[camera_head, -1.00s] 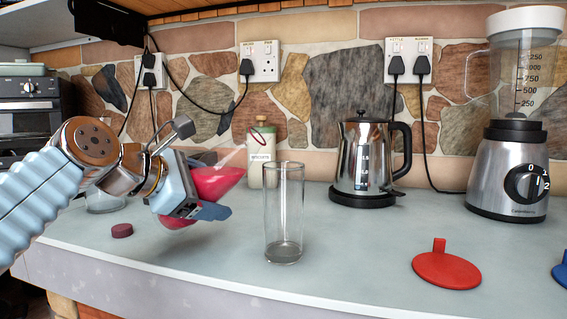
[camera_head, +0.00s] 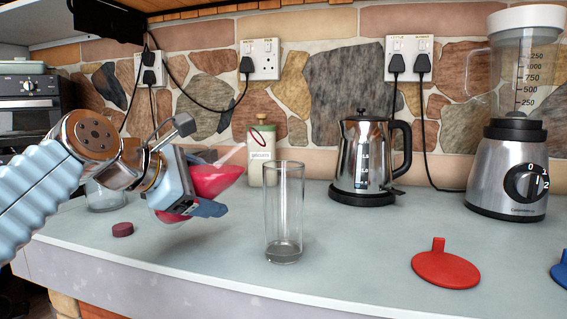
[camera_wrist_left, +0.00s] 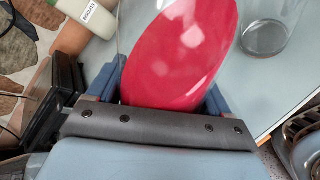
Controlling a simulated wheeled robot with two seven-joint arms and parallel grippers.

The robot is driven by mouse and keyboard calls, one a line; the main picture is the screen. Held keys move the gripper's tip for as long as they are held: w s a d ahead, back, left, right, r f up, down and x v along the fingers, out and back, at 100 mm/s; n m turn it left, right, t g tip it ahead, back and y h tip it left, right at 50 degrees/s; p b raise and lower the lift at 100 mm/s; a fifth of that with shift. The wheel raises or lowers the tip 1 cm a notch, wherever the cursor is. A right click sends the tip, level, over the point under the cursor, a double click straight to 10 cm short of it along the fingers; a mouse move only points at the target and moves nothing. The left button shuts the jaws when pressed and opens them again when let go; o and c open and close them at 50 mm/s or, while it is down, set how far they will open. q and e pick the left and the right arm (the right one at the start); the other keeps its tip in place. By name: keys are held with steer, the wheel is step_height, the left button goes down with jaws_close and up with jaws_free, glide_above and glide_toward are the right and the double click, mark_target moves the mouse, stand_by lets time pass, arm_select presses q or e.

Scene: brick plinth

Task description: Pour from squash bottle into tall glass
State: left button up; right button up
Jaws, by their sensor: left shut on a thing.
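The squash bottle (camera_head: 215,181) is clear, with red liquid in its body. My left gripper (camera_head: 205,207) is shut on it and holds it tilted above the counter, its clear neck pointing up and right. The bottle also fills the middle of the left wrist view (camera_wrist_left: 180,60), between the fingers (camera_wrist_left: 160,100). The tall glass (camera_head: 284,215) stands upright and looks empty, just right of the bottle and apart from it; its base shows at the top right of the left wrist view (camera_wrist_left: 265,38). My right gripper is out of view.
A dark red cap (camera_head: 122,230) lies on the counter at left. Another glass (camera_head: 103,198) stands partly behind my left arm. A cream bottle (camera_head: 262,165), a kettle (camera_head: 358,160) and a blender (camera_head: 508,170) stand behind. A red disc with a tab (camera_head: 445,270) lies at front right.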

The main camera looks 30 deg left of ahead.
mark_target(193, 169)
arm_select(q)
steer(key=shift+s+a+r+m+g+y+p, duration=0.15)
steer(key=shift+a+r+m+y+p, duration=0.2)
steer(key=shift+r+p, duration=0.3)
steer(key=shift+s+a+r+m+g+y+p, duration=0.15)
steer(key=shift+a+r+m+y+p, duration=0.15)
steer(key=shift+r+p, duration=0.3)
stand_by(2.0)
steer(key=shift+a+r+m+g+y+p, duration=0.35)
steer(key=shift+a+m+y, duration=0.1)
steer(key=shift+y, duration=0.1)
stand_by(1.9)
steer(key=shift+d+r+m+y+p, duration=0.2)
steer(key=shift+r+m+y+p, duration=0.25)
steer(key=shift+r+p, duration=0.65)
stand_by(1.2)
